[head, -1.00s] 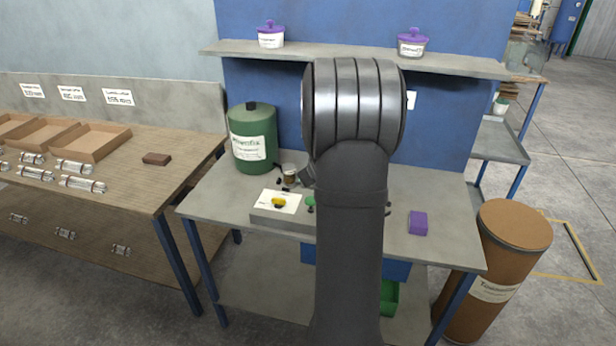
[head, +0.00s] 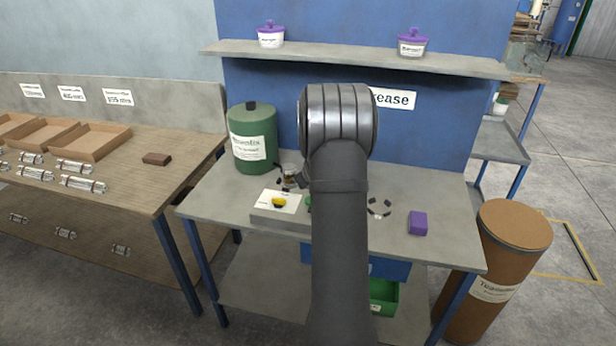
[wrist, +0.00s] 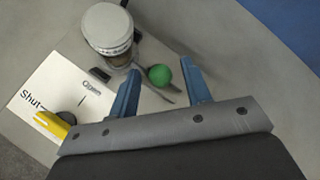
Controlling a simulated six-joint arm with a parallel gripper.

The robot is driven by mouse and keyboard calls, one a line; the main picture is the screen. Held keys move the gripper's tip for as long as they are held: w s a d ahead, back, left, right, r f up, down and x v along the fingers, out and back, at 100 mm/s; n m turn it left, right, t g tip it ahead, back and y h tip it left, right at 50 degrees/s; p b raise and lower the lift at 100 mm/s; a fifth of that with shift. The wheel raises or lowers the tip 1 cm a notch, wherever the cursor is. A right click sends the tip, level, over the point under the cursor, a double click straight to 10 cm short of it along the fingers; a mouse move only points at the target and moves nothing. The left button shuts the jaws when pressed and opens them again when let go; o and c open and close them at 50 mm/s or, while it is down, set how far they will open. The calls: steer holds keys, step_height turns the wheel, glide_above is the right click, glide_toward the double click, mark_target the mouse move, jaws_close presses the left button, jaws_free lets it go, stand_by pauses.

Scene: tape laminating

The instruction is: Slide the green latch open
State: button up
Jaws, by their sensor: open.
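The green knob (wrist: 161,75), which looks like the latch's handle, shows in the wrist view between the tips of my gripper (wrist: 160,68). The two blue fingers are apart, one on each side of the knob, and I see no contact. I cannot tell whether the tips are level with it or above it. In the head view a sliver of the green knob (head: 308,202) shows beside my arm, and my gripper is mostly hidden. A panel (wrist: 50,92) with "Shut" and "Open" labels and a yellow handle (wrist: 54,123) lies left of my gripper.
A small jar with a pale lid (wrist: 108,27) stands close beyond the left finger. A dark open ring (head: 379,207) and a purple block (head: 418,223) lie on the workbench to the right. A green canister (head: 252,140) stands at the back left.

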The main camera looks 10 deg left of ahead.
jaws_close()
steer(key=shift+d, duration=1.25)
jaws_free()
steer(key=v, duration=1.7)
steer(key=shift+s+d, duration=0.1)
steer(key=x, duration=1.7)
